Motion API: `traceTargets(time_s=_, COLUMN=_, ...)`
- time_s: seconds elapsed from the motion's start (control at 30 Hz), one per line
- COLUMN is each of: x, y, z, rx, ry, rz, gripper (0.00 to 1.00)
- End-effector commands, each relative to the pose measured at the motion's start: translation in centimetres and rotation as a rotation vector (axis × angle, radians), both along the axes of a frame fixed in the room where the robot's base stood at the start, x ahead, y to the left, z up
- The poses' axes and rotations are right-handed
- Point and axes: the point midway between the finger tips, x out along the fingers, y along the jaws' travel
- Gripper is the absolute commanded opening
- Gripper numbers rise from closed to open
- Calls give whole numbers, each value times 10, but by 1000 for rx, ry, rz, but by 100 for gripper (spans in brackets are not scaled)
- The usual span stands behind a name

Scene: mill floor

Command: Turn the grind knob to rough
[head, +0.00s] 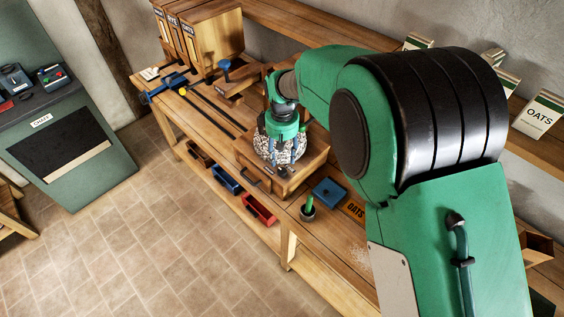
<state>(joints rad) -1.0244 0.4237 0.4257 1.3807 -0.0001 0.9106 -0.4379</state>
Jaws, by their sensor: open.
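The mill is a wooden box (312,163) on the bench, with a round speckled grey stone (262,149) on top. My gripper (282,168) points down in front of the stone, its blue-grey fingers apart. A small dark part (285,172) shows by the fingertips on the box; it may be the grind knob, but it is too small to tell, and so is any rough mark. I cannot tell whether the fingers touch it. My arm hides part of the stone and the box behind it.
A dark handle (250,178) is on the mill's front. Red (259,211) and blue (224,181) bins sit below the bench edge. Wooden bins (213,38) stand behind.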

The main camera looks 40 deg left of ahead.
Motion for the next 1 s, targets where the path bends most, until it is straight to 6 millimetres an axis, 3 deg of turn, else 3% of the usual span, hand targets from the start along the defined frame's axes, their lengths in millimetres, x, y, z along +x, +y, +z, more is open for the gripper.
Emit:
traceTargets(time_s=0.1, x=0, y=0, z=18, rx=1, ry=-1, rz=0, gripper=47)
traceTargets(time_s=0.3, x=0, y=0, z=35, rx=0, ry=0, rz=0, gripper=47)
traceTargets(time_s=1.0, x=0, y=0, z=45, rx=-2, ry=1, rz=-28, gripper=46)
